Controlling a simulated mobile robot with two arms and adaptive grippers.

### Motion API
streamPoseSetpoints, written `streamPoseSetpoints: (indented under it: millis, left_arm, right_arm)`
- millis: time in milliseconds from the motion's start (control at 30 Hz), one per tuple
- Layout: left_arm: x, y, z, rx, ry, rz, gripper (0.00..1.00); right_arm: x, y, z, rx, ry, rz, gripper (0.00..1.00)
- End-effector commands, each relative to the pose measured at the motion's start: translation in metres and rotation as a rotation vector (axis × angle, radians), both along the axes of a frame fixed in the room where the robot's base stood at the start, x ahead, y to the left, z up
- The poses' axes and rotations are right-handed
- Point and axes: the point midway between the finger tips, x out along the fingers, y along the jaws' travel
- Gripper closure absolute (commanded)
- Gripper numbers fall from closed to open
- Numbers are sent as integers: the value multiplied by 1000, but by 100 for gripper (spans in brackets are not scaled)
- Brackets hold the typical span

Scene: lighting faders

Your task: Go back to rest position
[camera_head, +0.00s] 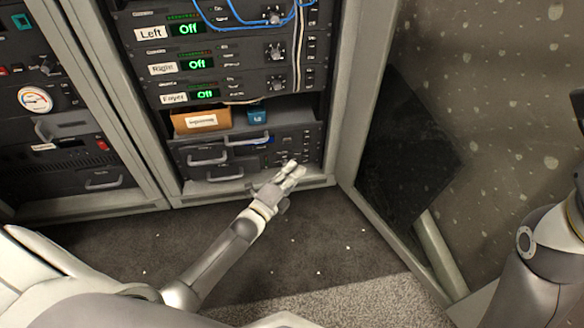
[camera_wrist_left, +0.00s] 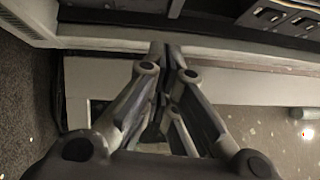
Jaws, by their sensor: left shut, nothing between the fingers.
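My left gripper (camera_head: 292,172) is shut and empty in the head view, low in front of the rack's bottom panel with knobs (camera_head: 291,150). In the left wrist view the fingers (camera_wrist_left: 165,50) meet at their tips with nothing between them. I cannot tell from the head view whether the tips touch the rack. My right arm (camera_head: 545,250) shows only in part at the right edge of the head view, and its gripper is not visible.
The rack has units labelled Left (camera_head: 150,33), Right (camera_head: 162,69) and Foyer (camera_head: 174,98), each showing Off. A dark panel (camera_head: 405,150) is at right. The carpet (camera_head: 320,240) is clear.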

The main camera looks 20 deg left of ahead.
Motion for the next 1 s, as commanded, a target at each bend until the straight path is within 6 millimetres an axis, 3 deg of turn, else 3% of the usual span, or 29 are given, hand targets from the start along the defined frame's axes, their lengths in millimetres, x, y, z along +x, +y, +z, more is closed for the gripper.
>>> streamPoseSetpoints:
  millis: [733,867,967,1000]
  left_arm:
    - [-8,-1,6,-11,-8,-5,100]
    - [-13,-18,46,-114,-63,-44,100]
    - [-25,-41,107,-279,-142,-115,100]
    - [-32,-51,135,-358,-177,-153,100]
  right_arm:
    - [4,0,-1,1,16,1,60]
    - [9,-1,-2,2,42,2,60]
    - [15,-2,-4,4,79,3,60]
    - [18,-2,-6,5,96,5,60]
